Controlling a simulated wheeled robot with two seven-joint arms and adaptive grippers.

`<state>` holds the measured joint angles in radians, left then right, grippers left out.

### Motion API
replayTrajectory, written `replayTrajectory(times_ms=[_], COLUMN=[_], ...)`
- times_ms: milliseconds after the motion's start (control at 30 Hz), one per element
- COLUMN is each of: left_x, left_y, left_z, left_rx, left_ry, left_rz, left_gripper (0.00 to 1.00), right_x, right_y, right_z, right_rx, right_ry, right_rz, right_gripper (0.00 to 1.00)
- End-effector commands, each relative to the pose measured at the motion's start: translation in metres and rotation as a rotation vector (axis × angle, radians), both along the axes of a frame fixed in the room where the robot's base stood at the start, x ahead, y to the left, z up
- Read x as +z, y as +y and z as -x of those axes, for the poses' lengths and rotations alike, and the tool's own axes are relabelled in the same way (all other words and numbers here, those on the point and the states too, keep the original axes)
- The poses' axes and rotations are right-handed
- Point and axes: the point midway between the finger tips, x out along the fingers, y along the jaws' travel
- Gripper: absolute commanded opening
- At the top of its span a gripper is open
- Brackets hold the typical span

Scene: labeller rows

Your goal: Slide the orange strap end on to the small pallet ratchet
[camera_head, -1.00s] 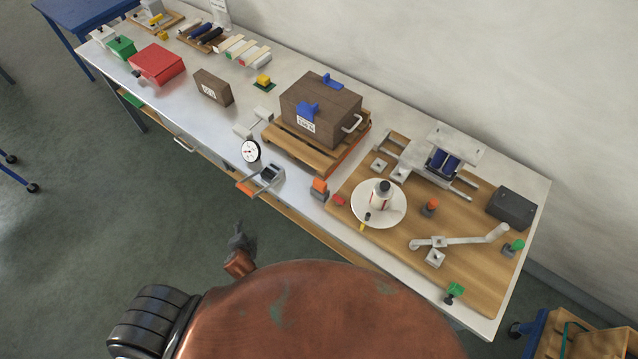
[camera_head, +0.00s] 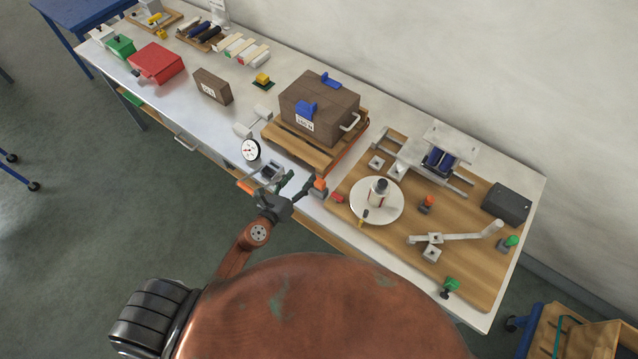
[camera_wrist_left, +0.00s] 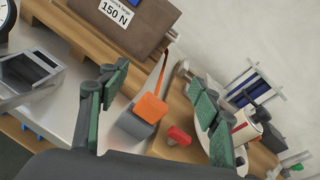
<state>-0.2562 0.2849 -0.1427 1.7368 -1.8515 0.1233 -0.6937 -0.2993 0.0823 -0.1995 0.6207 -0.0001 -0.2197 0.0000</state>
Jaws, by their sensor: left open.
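The orange strap end (camera_head: 320,183) rests on a small grey block (camera_head: 321,193) at the table's front edge, right of the pallet. In the left wrist view the orange end (camera_wrist_left: 150,107) sits on the grey block, with a thin strap rising towards the pallet. A grey metal device that looks like the ratchet (camera_head: 270,171) stands in front of the small wooden pallet (camera_head: 287,149); it also shows in the left wrist view (camera_wrist_left: 30,70). My left gripper (camera_head: 301,181) is open and empty, its fingers just short of the strap end. My right gripper is not in view.
A brown box (camera_head: 320,105) marked 150 N sits on the pallet. A round dial (camera_head: 250,150) stands left of the ratchet. A red piece (camera_head: 338,197) lies right of the grey block, near a wooden board with a white disc (camera_head: 364,212). The tabletop further left is partly clear.

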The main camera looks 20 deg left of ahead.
Motion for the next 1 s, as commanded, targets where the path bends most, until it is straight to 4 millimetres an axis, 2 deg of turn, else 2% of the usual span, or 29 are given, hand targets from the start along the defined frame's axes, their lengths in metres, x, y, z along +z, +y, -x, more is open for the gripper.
replayTrajectory(times_ms=[100,200,300,567,833,1000], left_x=[-0.036,-0.057,-0.068,-0.079,-0.094,-0.097], left_y=[-0.022,-0.029,-0.033,-0.041,-0.05,-0.053], left_z=[0.005,0.009,0.007,-0.016,-0.05,-0.057], left_rx=[-0.142,-0.208,-0.236,-0.238,-0.236,-0.236], left_ry=[0.052,0.08,0.093,0.094,0.093,0.095], left_rz=[-0.233,-0.344,-0.393,-0.397,-0.394,-0.394], left_gripper=[0.58,0.58,0.58,0.58,0.58,0.58], right_x=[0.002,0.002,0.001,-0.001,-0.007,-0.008], right_y=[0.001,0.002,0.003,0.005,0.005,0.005], right_z=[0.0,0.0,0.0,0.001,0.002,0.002], right_rx=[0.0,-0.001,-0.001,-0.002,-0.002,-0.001], right_ry=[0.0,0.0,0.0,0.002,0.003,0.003], right_rz=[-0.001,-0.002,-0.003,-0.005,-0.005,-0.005], right_gripper=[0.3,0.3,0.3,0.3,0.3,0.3])
